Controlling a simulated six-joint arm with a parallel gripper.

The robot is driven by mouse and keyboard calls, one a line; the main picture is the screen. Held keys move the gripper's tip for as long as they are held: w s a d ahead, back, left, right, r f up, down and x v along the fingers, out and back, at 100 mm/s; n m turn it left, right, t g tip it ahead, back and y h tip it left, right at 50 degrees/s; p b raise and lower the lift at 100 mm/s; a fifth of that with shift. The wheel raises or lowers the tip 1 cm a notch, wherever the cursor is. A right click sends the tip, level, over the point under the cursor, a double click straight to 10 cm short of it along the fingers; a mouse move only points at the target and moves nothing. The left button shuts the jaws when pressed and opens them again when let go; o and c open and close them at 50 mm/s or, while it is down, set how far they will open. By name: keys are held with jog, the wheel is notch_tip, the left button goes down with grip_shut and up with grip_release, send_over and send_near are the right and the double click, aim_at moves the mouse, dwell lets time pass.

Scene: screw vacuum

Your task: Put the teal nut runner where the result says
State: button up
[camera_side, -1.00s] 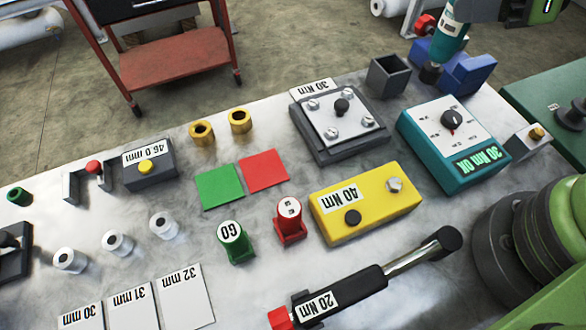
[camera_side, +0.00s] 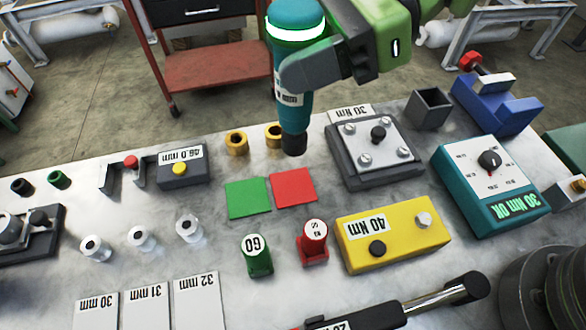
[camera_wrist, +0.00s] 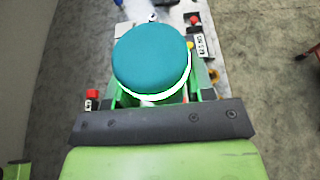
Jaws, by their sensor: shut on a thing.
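My gripper (camera_side: 300,75) is shut on the teal nut runner (camera_side: 292,105) and holds it upright, with its dark tip pointing down. A green ring glows below its cap. In the side view the tip shows just behind the red pad (camera_side: 294,188), beside a gold socket; its height above the table is hard to tell. The green pad (camera_side: 248,198) lies left of the red one. The teal tester (camera_side: 470,200) at right reads "30 Nm OK". In the wrist view the nut runner's teal cap (camera_wrist: 152,58) hides what is beneath it.
Gold sockets (camera_side: 237,143) stand behind the pads. The grey 30 Nm plate (camera_side: 345,165) and yellow 40 Nm box (camera_side: 395,225) lie to the right. Green GO (camera_side: 257,258) and red (camera_side: 313,245) gauges stand in front. A blue cradle (camera_side: 500,105) stands at back right.

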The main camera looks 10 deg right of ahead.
aim_at(294, 131)
notch_tip(294, 131, down, 10)
jog(key=shift+a+r, duration=0.15)
jog(key=shift+r, duration=0.05)
jog(key=shift+f, duration=0.1)
dwell(0.3)
jog(key=shift+s+f, duration=0.1)
jog(key=shift+f, duration=0.4)
jog(key=o, duration=1.3)
jog(key=shift+f, duration=0.1)
jog(key=shift+r, duration=0.2)
